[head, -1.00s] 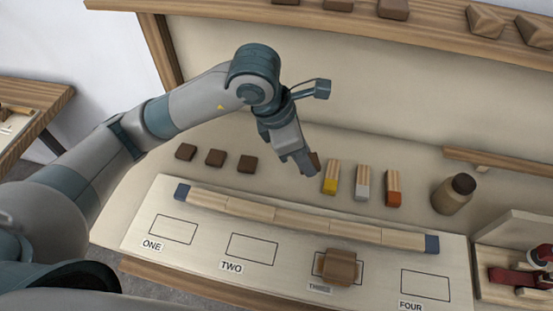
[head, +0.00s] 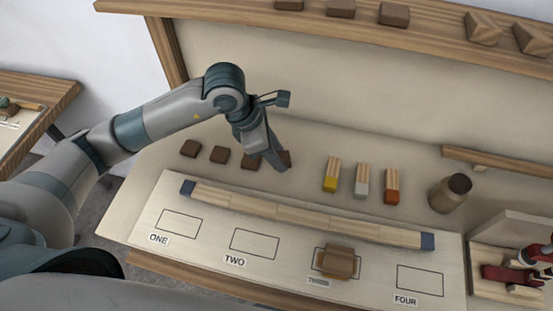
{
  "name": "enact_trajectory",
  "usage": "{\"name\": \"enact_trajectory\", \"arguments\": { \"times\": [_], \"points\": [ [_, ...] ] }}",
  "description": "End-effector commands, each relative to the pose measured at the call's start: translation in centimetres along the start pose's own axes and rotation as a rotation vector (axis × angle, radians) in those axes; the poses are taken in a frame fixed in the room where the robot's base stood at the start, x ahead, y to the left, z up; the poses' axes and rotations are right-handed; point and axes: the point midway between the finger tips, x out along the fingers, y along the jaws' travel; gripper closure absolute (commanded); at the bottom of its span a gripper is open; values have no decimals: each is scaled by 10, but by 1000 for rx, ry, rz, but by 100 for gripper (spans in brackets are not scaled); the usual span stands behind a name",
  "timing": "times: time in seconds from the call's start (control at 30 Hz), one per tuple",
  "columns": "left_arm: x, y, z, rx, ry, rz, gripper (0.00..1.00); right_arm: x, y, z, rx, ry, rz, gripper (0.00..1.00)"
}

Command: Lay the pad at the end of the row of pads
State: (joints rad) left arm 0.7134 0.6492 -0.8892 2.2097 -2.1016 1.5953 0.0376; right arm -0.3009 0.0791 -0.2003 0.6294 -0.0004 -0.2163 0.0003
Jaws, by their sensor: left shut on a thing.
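Three dark brown pads lie in a row on the bench: the left one (head: 190,149), the middle one (head: 220,154) and the right one (head: 249,161). My left gripper (head: 278,163) points down just right of the row, shut on another brown pad (head: 288,157). The fingers hide most of that pad. It sits in line with the row, with a small gap to the right pad. I cannot tell whether it touches the bench. My right gripper is out of view.
A board (head: 150,222) with outlined spaces lies in front, a brown block (head: 335,262) on space three. A long wooden strip (head: 305,216) crosses its back. Yellow-, grey- and orange-ended blocks (head: 331,174) and a brown jar (head: 450,194) stand to the right.

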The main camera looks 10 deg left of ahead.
Motion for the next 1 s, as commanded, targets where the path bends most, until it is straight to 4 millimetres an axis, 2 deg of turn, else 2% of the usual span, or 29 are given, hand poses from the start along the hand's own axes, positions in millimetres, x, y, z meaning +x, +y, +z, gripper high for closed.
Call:
{"name": "enact_trajectory", "arguments": {
  "times": [0.3, 0.73, 0.77, 0.83, 1.0],
  "points": [
    [29, -1, -13, -1, 2, -2, 87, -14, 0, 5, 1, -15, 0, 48],
    [34, 0, -15, 1, 1, 0, 87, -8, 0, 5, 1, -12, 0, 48],
    [34, 0, -14, 1, 1, 0, 63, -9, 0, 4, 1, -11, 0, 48],
    [33, 0, -14, 1, 1, 0, 47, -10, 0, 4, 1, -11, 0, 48],
    [33, 0, -14, 1, 1, 0, 47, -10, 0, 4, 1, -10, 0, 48]
  ]
}}
